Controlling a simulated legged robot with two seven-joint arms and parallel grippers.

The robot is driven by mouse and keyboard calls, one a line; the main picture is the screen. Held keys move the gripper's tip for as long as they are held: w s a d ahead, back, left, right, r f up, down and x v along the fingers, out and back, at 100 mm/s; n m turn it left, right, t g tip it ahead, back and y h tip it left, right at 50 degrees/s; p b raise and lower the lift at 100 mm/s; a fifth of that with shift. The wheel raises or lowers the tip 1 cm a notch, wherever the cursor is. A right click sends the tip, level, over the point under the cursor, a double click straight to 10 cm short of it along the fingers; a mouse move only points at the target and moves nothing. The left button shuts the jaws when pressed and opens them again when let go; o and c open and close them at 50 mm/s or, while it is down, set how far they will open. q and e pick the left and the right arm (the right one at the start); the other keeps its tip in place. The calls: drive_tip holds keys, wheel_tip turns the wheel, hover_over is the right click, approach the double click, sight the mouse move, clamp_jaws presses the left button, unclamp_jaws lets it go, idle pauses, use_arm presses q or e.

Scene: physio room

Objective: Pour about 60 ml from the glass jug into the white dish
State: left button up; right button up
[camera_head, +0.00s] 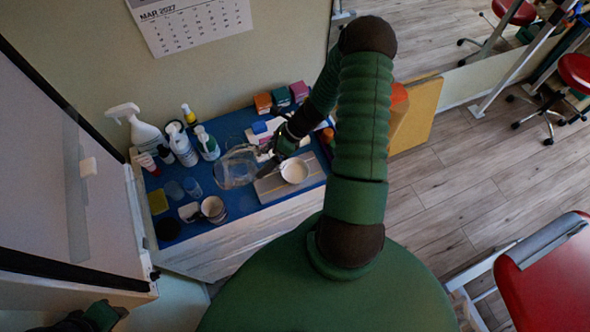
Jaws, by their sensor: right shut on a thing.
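The clear glass jug (233,171) is above the blue counter top, left of the white dish. My right gripper (268,152) is shut on the jug at its right side, probably at the handle, which is mostly hidden. The jug looks tilted; I cannot make out the liquid level or any stream. The white dish (294,171) sits upright on a grey board, just right of the jug and apart from it in the picture. Its inside looks pale; its contents cannot be told. Part of my left arm (97,317) shows at the bottom left; its jaws cannot be made out.
Spray bottles (147,134) and smaller bottles stand at the back left of the blue top (235,124). Clear cups (192,187) and a white mug (213,208) stand at the front left. Coloured boxes (281,97) line the back. A partition (65,160) bounds the left.

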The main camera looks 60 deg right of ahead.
drive_tip(key=shift+s+d+f+t+y+b, duration=0.1)
drive_tip(key=shift+f+t+y+b, duration=0.4)
drive_tip(key=shift+b, duration=0.55)
drive_tip(key=shift+s+d+f+t+y+b, duration=0.1)
drive_tip(key=shift+f+t+y+b, duration=0.1)
drive_tip(key=shift+f+b, duration=0.65)
drive_tip(key=shift+s+d+r+b, duration=0.2)
drive_tip(key=shift+s+b, duration=0.1)
drive_tip(key=shift+b, duration=0.1)
drive_tip(key=shift+s+d+t, duration=0.1)
drive_tip(key=shift+d+t, duration=0.05)
drive_tip(key=shift+t, duration=0.15)
drive_tip(key=shift+s+d+f+t+y+b, duration=0.35)
drive_tip(key=shift+s+y+b, duration=0.1)
drive_tip(key=shift+y+b, duration=0.2)
drive_tip(key=shift+d+r+y, duration=0.1)
drive_tip(key=shift+r+y, duration=0.05)
drive_tip(key=shift+y, duration=0.1)
drive_tip(key=shift+w, duration=0.15)
drive_tip(key=shift+r+n+t+b, duration=0.2)
drive_tip(key=shift+n+t+b, duration=0.1)
drive_tip(key=shift+t+b, duration=0.1)
